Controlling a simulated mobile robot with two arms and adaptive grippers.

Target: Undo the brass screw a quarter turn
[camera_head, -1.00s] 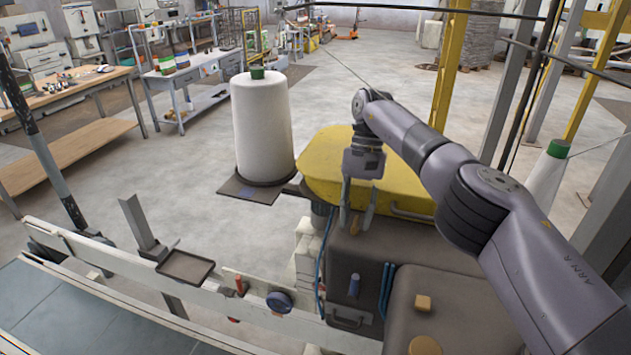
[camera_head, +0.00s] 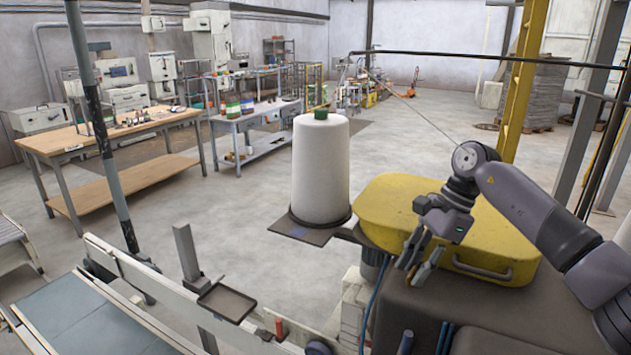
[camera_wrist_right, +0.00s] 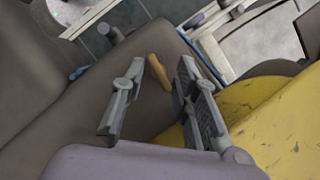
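No piece in view can be clearly picked out as the brass screw. In the right wrist view a small orange-brown piece (camera_wrist_right: 158,70) shows between the fingers, close to the left one. I cannot tell whether either is the screw. My right gripper (camera_head: 421,260) is over the grey-brown machine housing (camera_head: 480,310), beside the yellow lid (camera_head: 385,207). Its fingers are apart, and it also shows open in the right wrist view (camera_wrist_right: 162,78). Contact is not clear. My left gripper is not in view.
A large white spool (camera_head: 320,170) with a green top stands on a dark plate left of the lid. A small dark tray (camera_head: 228,302) sits on the rail in front. A wooden bench (camera_head: 100,140) is at the back left. The floor between is clear.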

